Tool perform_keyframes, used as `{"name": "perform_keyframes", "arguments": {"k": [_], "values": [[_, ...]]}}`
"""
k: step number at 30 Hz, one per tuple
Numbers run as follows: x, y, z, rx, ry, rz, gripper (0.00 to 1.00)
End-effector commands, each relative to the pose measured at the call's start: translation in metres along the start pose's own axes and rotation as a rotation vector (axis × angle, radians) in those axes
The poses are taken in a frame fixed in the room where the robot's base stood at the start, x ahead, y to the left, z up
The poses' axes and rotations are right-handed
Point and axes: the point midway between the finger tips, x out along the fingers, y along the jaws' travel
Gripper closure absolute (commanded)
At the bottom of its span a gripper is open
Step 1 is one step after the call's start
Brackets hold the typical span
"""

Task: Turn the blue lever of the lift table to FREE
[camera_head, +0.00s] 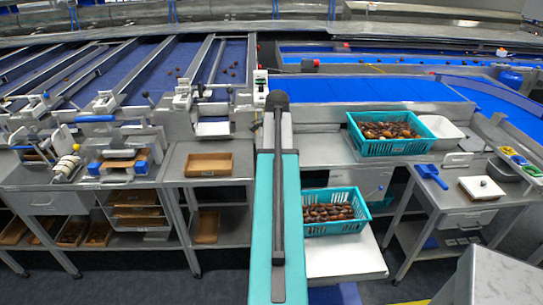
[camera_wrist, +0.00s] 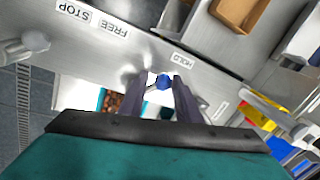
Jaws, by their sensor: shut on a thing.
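In the wrist view my gripper (camera_wrist: 164,88) has its two dark fingers on either side of a small blue knob, the end of the blue lever (camera_wrist: 163,81), and is shut on it. The knob is close to the HOLD label (camera_wrist: 182,60) on a grey metal panel (camera_wrist: 145,45). The FREE label (camera_wrist: 108,28) and STOP label (camera_wrist: 74,11) are further left on the same panel. The fingers and my wrist hide the rest of the lever. In the head view my teal arm fills the middle and the gripper does not show.
A teal crate of dates (camera_head: 362,198) stands on a white surface (camera_head: 345,262) right of my arm. Another teal crate (camera_head: 428,148) stands on the bench behind. A brown tray (camera_head: 186,172) is on the left bench. In the wrist view a grey rounded part (camera_wrist: 35,41) stands out at the left.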

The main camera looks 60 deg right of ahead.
Motion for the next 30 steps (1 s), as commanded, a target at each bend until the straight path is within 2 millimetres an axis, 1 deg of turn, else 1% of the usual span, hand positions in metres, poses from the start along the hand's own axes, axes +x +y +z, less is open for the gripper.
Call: {"name": "perform_keyframes", "arguments": {"k": [1, 11, 30], "values": [[-0.001, 0.002, -0.005, -0.024, 0.007, 0.000, 0.92], [-0.003, 0.009, 0.002, -0.278, -0.042, 0.000, 0.92], [-0.008, 0.030, 0.010, -0.857, -0.153, 0.002, 0.92]]}}
